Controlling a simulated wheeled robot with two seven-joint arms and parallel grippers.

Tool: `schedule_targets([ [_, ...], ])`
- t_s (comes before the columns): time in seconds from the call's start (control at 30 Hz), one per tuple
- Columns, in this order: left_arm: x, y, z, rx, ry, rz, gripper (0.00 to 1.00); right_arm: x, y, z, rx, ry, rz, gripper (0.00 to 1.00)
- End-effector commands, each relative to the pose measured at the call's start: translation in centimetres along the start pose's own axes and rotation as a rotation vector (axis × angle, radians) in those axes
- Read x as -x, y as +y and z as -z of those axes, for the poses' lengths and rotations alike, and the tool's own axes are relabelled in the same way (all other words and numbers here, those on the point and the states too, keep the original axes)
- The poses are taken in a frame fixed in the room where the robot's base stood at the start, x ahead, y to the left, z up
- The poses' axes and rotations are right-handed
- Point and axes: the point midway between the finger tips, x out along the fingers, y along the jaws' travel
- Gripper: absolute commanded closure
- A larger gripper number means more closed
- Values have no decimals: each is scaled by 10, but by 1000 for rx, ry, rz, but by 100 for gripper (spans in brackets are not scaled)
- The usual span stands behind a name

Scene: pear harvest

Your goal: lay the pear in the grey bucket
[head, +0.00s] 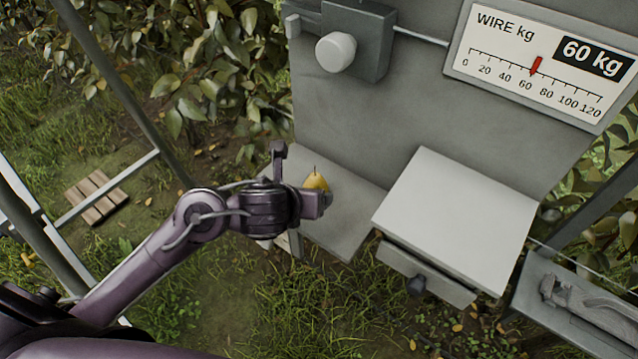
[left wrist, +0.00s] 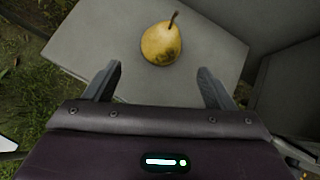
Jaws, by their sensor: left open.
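The yellow pear (head: 315,182) sits on a grey shelf (head: 345,225) in the head view, partly hidden behind my left gripper (head: 301,176). In the left wrist view the pear (left wrist: 162,44) stands on the bare shelf (left wrist: 85,45) with its dark stem up, just beyond the tips of my left gripper (left wrist: 160,75). The two fingers are apart, one to each side, with nothing between them. I do not see a grey bucket in either view. My right gripper is not in view.
A grey box with a pale lid (head: 460,215) and a knobbed drawer (head: 425,275) stands right of the shelf. A grey panel (head: 440,110) rises behind, with a gauge (head: 540,65) reading 60 kg. A wooden slatted piece (head: 95,197) lies on the grass at left.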

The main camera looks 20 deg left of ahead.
Motion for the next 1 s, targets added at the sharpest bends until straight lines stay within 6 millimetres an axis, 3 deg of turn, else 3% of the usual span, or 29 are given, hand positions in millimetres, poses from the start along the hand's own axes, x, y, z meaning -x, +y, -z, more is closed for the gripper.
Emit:
schedule_targets([
  [0.17, -5, 3, -5, -175, -7, -15, 23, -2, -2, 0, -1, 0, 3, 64],
  [0.7, -72, -1, -13, -177, -6, -14, 23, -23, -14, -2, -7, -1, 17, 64],
  [1.0, -78, -1, -15, -177, -8, -13, 23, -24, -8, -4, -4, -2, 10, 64],
])
